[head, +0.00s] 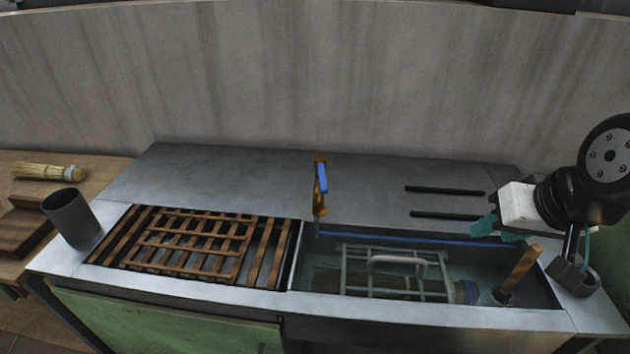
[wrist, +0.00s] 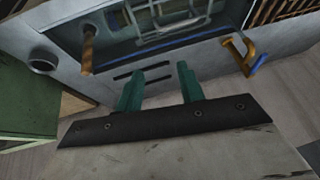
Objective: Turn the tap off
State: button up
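The brass tap (head: 319,188) stands at the back edge of the sink, with a blue lever handle (head: 323,177) on its top right side. In the wrist view the tap (wrist: 238,52) is at the upper right, its blue lever (wrist: 258,64) beside it. Water stands in the sink basin (head: 470,243); whether a stream runs from the spout I cannot tell. My gripper (wrist: 157,72) has two green fingers, spread apart with nothing between them. In the head view my gripper (head: 497,230) is over the right part of the counter, well right of the tap and apart from it.
A wooden handle (head: 522,268) stands at the basin's right. A wooden slatted grate (head: 190,245) is on the left, with a dark metal cup (head: 71,218) beyond. Two black bars (head: 445,190) lie on the back counter.

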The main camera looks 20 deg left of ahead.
jog(key=w+a+f+n+t+y, duration=0.1)
jog(key=w+a+f, duration=0.1)
jog(key=a, duration=0.3)
jog(key=w+a+f+t+y, duration=0.1)
jog(key=w+a+f, duration=0.15)
jog(key=a, duration=0.35)
jog(key=n+t+y, duration=0.1)
jog(key=t+y, duration=0.1)
jog(key=t, duration=0.7)
send_near(323, 180)
jog(key=shift+w+a+f, duration=0.25)
jog(key=shift+w+f, duration=0.05)
jog(key=shift+w, duration=0.2)
jog(key=shift+w+a+f, duration=0.2)
jog(key=shift+w+f, duration=0.1)
jog(key=shift+w, duration=0.25)
jog(key=shift+w+r+t, duration=0.15)
jog(key=shift+t, duration=0.25)
jog(key=x, duration=0.7)
jog(key=shift+w+a, duration=0.15)
jog(key=shift+a, duration=0.05)
grip_shut()
